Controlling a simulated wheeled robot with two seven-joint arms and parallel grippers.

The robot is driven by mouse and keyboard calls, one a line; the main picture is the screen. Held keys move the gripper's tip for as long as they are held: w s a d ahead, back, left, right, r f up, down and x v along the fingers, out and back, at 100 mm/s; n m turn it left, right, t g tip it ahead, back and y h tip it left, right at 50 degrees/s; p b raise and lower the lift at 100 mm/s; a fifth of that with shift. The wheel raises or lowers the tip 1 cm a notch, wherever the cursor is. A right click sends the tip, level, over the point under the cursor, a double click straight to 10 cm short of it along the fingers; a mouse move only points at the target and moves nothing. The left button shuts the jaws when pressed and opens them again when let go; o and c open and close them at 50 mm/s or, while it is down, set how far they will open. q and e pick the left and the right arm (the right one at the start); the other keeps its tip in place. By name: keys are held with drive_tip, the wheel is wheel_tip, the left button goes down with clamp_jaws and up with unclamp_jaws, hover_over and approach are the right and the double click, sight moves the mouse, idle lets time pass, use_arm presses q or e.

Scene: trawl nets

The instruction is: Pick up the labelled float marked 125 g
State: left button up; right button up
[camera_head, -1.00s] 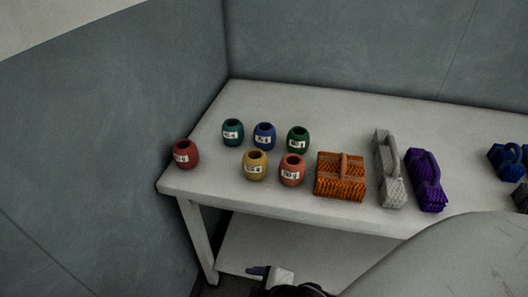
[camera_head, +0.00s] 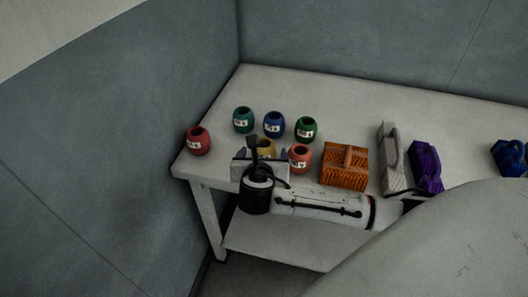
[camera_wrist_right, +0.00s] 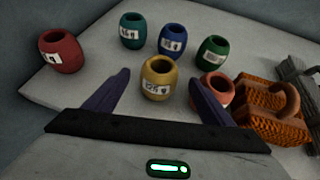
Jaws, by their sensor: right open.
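The yellow float (camera_wrist_right: 157,78) stands upright on the table, and its white label seems to read 125 g. My right gripper (camera_wrist_right: 160,84) is open, with its two dark purple fingers on either side of the yellow float's near side, not clamped on it. In the head view the right gripper (camera_head: 260,156) hides most of the yellow float (camera_head: 267,144). Other labelled floats stand close by: red (camera_wrist_right: 61,53), teal (camera_wrist_right: 132,32), blue (camera_wrist_right: 172,42), green (camera_wrist_right: 212,55) and coral (camera_wrist_right: 213,87). Their labels are hard to read. My left gripper is not in view.
The table (camera_head: 310,88) is clear behind the floats. Walls stand at the left and back.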

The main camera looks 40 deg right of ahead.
drive_tip(key=x, duration=0.5)
drive_tip(key=shift+w+d, duration=0.2)
drive_tip(key=shift+w, duration=0.1)
drive_tip(key=shift+c, duration=0.4)
drive_tip(key=c, duration=1.1)
